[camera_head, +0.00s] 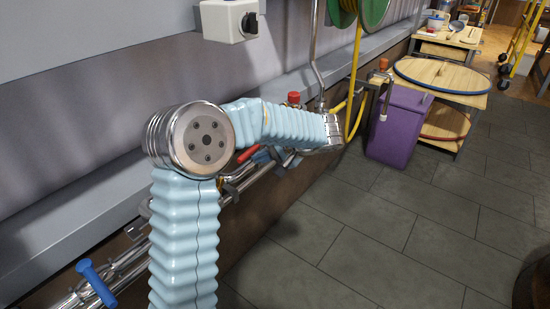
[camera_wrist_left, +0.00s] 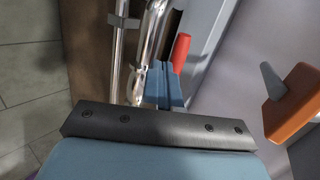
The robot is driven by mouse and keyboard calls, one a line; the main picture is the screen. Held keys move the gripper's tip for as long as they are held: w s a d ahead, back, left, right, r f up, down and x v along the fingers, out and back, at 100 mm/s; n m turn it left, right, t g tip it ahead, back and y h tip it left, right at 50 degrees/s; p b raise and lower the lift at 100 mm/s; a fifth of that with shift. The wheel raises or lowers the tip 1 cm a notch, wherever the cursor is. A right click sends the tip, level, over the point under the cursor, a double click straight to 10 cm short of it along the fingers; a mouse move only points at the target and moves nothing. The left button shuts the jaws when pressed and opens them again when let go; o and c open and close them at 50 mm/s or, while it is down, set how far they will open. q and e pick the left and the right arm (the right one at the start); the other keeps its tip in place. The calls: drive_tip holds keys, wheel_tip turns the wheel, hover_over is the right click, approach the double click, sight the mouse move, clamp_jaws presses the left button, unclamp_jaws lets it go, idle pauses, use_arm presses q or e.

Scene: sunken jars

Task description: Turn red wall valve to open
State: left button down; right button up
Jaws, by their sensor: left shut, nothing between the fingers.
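The red valve handle (camera_head: 247,155) sticks out by the wall pipes in the head view, left of my left gripper's fingers. My left gripper (camera_head: 264,155) is beside it, partly hidden by my light-blue sleeved arm. In the left wrist view the red handle (camera_wrist_left: 181,53) stands just right of the fingertips. The blue-grey fingers of my left gripper (camera_wrist_left: 162,72) are together there, with nothing between them. I cannot tell whether they touch the handle. The valve body is hidden. My right gripper is not in view.
Metal pipes (camera_head: 130,262) run along the wall, with a blue lever (camera_head: 97,283) at lower left. A white box (camera_head: 229,20) is on the wall above. A purple bin (camera_head: 398,125) and wooden cart (camera_head: 440,75) stand beyond. An orange part (camera_wrist_left: 292,104) shows at wrist-view right.

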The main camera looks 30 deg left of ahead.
use_arm(q)
drive_tip(key=shift+a, duration=0.3)
drive_tip(key=a+b, duration=0.1)
drive_tip(key=m+t+b, duration=0.1)
drive_tip(key=shift+s+a+r+m+t+b, duration=0.1)
drive_tip(key=shift+s+a+m+t+b, duration=0.2)
drive_tip(key=shift+a, duration=0.1)
drive_tip(key=shift+r, duration=0.1)
drive_tip(key=shift+a, duration=0.1)
